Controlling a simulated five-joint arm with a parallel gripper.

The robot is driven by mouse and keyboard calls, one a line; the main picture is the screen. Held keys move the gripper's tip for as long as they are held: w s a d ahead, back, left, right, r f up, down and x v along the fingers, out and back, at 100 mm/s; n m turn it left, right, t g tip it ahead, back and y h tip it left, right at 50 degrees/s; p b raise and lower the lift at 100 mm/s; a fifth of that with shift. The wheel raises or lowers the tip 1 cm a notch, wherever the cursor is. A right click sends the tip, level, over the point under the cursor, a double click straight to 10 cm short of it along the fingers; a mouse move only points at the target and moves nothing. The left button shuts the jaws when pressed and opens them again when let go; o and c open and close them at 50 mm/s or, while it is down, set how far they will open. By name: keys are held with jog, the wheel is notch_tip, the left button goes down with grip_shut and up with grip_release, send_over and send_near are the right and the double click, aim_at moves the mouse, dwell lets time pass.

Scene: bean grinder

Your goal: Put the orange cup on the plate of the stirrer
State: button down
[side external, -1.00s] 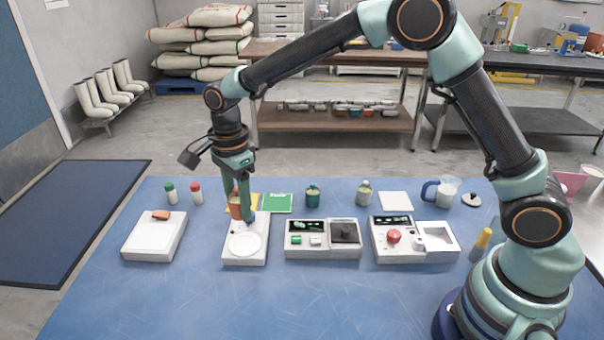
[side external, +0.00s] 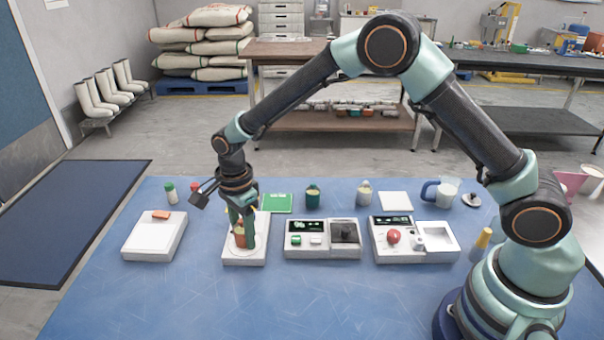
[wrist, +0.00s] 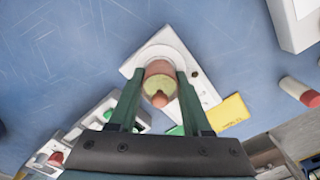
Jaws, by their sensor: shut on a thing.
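The orange cup (side external: 239,235) is between the fingers of my gripper (side external: 242,238), over the round plate of the white stirrer (side external: 232,258). In the wrist view my gripper (wrist: 158,95) is shut on the orange cup (wrist: 157,68), with one green finger on each side. The cup looks upright, with yellowish-green contents and a brownish rounded thing at its near side. The white stirrer (wrist: 148,50) lies behind and below it in that view. The cup and fingers hide much of the plate. I cannot tell whether the cup's base touches the plate.
A white device (side external: 153,237) with an orange block stands to the left. A white unit with a dark pad (side external: 345,233) and another with a red knob (side external: 393,237) stand to the right. Small bottles (side external: 170,193) stand behind. The front of the blue table is clear.

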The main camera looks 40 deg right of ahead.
jog(key=shift+c, duration=1.7)
grip_release()
notch_tip(320, 180, up, 12)
jog(key=shift+r, duration=0.15)
jog(key=s+d+r+n+t, duration=0.3)
jog(key=s+d+r+n, duration=0.3)
jog(key=d+r+n, duration=0.25)
jog(key=s+d+n+t, duration=0.2)
jog(key=s+d+n, duration=0.6)
jog(key=s, duration=0.3)
jog(key=shift+r+n+t, duration=0.3)
jog(key=shift+r+n, duration=0.05)
jog(key=shift+n, duration=0.4)
jog(key=shift+s, duration=0.1)
